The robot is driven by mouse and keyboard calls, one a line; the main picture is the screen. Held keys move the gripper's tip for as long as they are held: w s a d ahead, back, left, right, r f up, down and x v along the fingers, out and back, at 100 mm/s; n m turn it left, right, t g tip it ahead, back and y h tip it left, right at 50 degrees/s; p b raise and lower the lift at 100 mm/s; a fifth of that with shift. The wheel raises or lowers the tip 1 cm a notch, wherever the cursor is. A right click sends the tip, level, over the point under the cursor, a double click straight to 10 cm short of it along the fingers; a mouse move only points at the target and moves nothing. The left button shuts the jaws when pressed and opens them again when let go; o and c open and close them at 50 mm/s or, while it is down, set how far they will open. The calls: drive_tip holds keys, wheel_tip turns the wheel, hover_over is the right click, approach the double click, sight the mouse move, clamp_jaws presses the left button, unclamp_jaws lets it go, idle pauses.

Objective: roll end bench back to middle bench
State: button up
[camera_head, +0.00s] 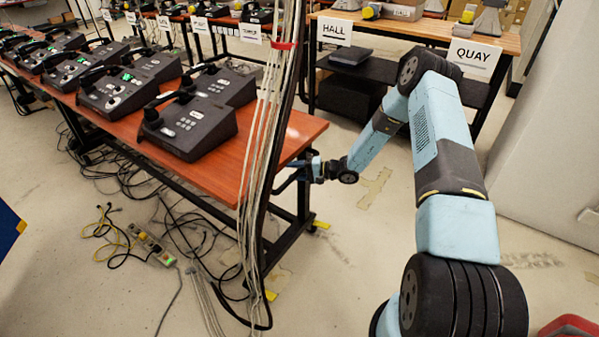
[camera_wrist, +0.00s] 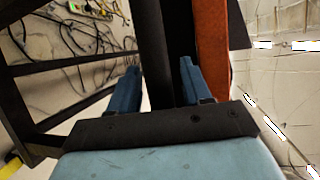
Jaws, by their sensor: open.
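The near bench (camera_head: 215,170), with an orange-red top and dark metal frame, runs from the left to the centre and carries several black desk phones (camera_head: 187,125). I cannot tell for sure which bench the task calls the end bench. My gripper (camera_head: 300,170) is at this bench's right end, just below the top. In the wrist view my gripper (camera_wrist: 158,75) is open, its two blue fingers on either side of a dark frame bar (camera_wrist: 155,50). The orange bench edge (camera_wrist: 212,60) lies right of the fingers. I cannot tell whether the fingers touch the bar.
A bundle of cables (camera_head: 262,140) hangs in front of the bench's right end. A power strip (camera_head: 152,245) and loose cables lie on the floor below. A wooden-topped bench (camera_head: 400,27) with HALL and QUAY signs stands behind. Open floor (camera_head: 345,270) lies right of the cables.

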drive_tip(key=v, duration=1.3)
drive_tip(key=shift+d, duration=0.4)
drive_tip(key=s+r+n+g+h, duration=0.25)
drive_tip(key=s+r, duration=0.25)
drive_tip(key=r, duration=0.5)
drive_tip(key=s+a+r+n+g+h, duration=0.1)
drive_tip(key=s+r+h, duration=0.3)
drive_tip(key=r, duration=0.5)
drive_tip(key=s+r+n+g+h, duration=0.15)
drive_tip(key=s+r, duration=0.35)
drive_tip(key=r, duration=0.5)
drive_tip(key=s+d+r+t+h, duration=0.2)
drive_tip(key=s+r, duration=0.3)
drive_tip(key=s, duration=0.3)
drive_tip(key=s+d+r+t+h, duration=0.2)
drive_tip(key=s+r, duration=0.4)
drive_tip(key=s, duration=0.3)
drive_tip(key=s+d+r+m+t+h, duration=0.1)
drive_tip(key=s+d+r+t+h, duration=0.1)
drive_tip(key=s+r, duration=0.4)
drive_tip(key=shift+s+d+h, duration=0.4)
drive_tip(key=shift+s+h, duration=0.3)
drive_tip(key=shift+s, duration=0.75)
